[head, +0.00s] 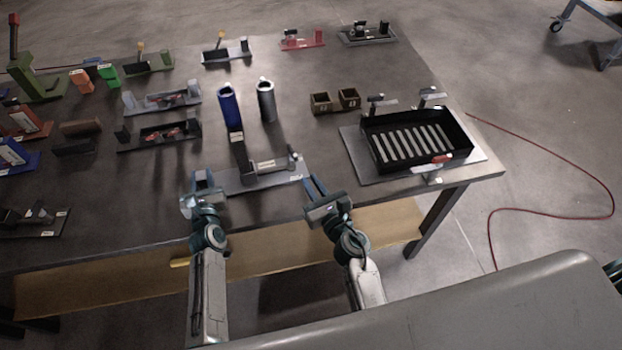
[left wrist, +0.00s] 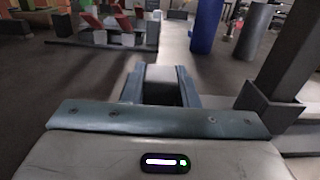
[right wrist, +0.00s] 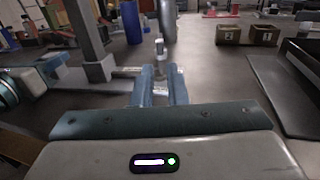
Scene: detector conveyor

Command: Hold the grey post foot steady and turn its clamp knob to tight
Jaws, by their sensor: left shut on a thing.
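The grey post foot (head: 268,180) is a flat light-grey plate near the table's front edge, with a dark upright post and a label. Its clamp knob (head: 293,160) stands at the plate's right end; it also shows in the right wrist view (right wrist: 160,47). My left gripper (head: 202,178) is at the plate's left end. In the left wrist view its fingers close on a light-grey block (left wrist: 160,76), apparently part of the foot. My right gripper (head: 314,184) is just right of the plate. Its fingers are slightly apart, with the knob just beyond the tips; contact is unclear.
A black slotted tray (head: 462,138) sits on a plate at the right. A blue cylinder (head: 229,106) and a grey cylinder (head: 266,104) stand behind the foot. Two small brown boxes (head: 321,104) stand farther right. Several fixtures crowd the left side.

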